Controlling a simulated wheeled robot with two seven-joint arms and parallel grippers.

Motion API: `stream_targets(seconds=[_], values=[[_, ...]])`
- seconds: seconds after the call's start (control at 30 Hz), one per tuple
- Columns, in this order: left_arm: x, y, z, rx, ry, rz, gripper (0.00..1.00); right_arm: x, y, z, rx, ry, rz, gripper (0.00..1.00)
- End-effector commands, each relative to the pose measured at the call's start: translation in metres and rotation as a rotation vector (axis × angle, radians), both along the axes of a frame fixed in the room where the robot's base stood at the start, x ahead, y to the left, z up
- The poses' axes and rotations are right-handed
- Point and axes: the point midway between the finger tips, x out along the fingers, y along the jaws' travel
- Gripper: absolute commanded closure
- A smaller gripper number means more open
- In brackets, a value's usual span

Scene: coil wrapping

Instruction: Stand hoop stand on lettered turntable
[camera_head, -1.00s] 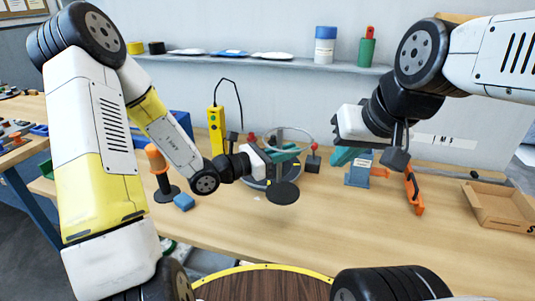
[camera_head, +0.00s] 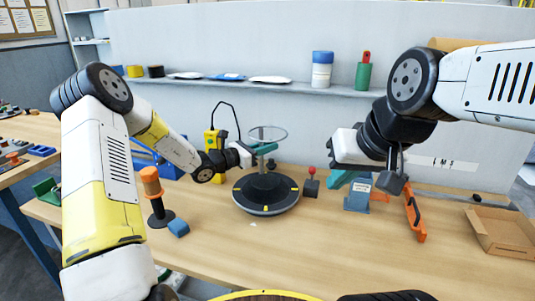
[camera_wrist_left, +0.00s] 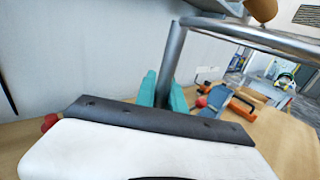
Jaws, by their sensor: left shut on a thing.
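The hoop stand has a grey ring (camera_head: 267,133), a thin post and a dark round base (camera_head: 264,186). My left gripper (camera_head: 265,149) is shut on its post, just below the ring. The stand is upright over the middle of the dark turntable (camera_head: 266,208), which has yellow marks; I cannot read letters on it. I cannot tell whether the base touches the turntable. The left wrist view shows the post (camera_wrist_left: 171,65) between teal fingers (camera_wrist_left: 163,95). My right gripper (camera_head: 343,179) hangs right of the turntable, by a blue-grey block; its finger gap is unclear.
A red-knobbed device (camera_head: 311,186) stands close right of the turntable. An orange clamp (camera_head: 413,215) and cardboard tray (camera_head: 500,230) lie right. The front tabletop is mostly clear.

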Motion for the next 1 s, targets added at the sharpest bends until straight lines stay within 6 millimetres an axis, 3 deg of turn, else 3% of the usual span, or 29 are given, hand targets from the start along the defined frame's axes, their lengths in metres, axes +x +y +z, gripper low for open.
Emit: stream_targets(seconds=[0.17, 0.43, 0.8, 0.83, 0.9, 1.0], values=[[0.010, -0.002, -0.003, -0.001, -0.001, -0.002, 1.00, 0.000, 0.000, 0.000, 0.000, 0.000, 0.000, 1.00], [0.010, -0.002, -0.035, -0.001, 0.001, -0.001, 1.00, 0.000, 0.000, 0.000, 0.000, 0.000, 0.000, 1.00], [0.010, -0.001, -0.039, -0.001, -0.001, -0.001, 1.00, 0.000, 0.000, 0.000, 0.000, 0.000, 0.000, 1.00], [0.009, -0.001, -0.039, 0.001, -0.001, -0.001, 0.80, 0.000, 0.000, 0.000, 0.000, 0.000, 0.000, 1.00], [0.009, -0.001, -0.039, 0.001, -0.001, -0.001, 0.66, 0.000, 0.000, 0.000, 0.000, 0.000, 0.000, 1.00], [0.009, -0.001, -0.039, 0.001, -0.001, -0.001, 0.64, 0.000, 0.000, 0.000, 0.000, 0.000, 0.000, 1.00]])
